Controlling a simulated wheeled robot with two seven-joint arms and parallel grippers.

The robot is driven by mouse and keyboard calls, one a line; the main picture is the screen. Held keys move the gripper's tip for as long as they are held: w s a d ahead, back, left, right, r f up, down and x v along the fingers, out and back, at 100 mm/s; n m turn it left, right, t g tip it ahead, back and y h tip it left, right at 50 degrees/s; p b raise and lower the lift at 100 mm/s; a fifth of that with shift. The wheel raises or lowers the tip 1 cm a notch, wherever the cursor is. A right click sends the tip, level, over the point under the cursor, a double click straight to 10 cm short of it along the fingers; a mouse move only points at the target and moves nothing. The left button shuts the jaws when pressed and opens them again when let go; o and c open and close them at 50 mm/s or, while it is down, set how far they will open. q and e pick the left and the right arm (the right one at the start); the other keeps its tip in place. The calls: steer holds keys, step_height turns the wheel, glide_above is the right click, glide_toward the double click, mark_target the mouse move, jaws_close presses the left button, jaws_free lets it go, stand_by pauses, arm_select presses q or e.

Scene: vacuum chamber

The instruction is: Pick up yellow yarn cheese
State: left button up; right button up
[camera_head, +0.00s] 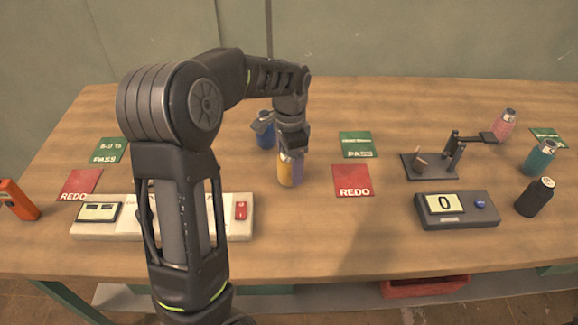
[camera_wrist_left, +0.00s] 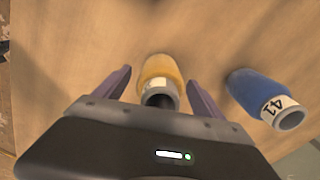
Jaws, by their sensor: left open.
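The yellow yarn cheese (camera_head: 285,172) stands on the wooden table near its middle, a yellow wound body with a grey tube. In the left wrist view the yellow yarn cheese (camera_wrist_left: 160,72) sits between the two fingers, its tube end toward the camera. My left gripper (camera_head: 291,160) is open, pointing down, with a finger on either side of the yarn; I cannot tell whether they touch it. The left gripper (camera_wrist_left: 162,88) also shows in the wrist view. In the head view its fingers partly hide the yarn. My right gripper is not in view.
A blue yarn cheese (camera_wrist_left: 258,95) labelled 41 stands close beside, also behind the gripper (camera_head: 264,136). REDO (camera_head: 353,181) and PASS (camera_head: 358,145) cards lie to the right. A black scale (camera_head: 457,209), a dark stand (camera_head: 431,165) and pink, teal and black yarn cheeses stand further right.

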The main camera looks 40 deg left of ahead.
arm_select(q)
step_height(320, 180, down, 2)
steer(key=shift+f, duration=0.25)
steer(key=shift+c, duration=0.2)
steer(key=c, duration=1.5)
steer(key=shift+r, duration=0.15)
step_height(320, 180, up, 10)
steer(key=shift+f, duration=0.1)
stand_by(0.5)
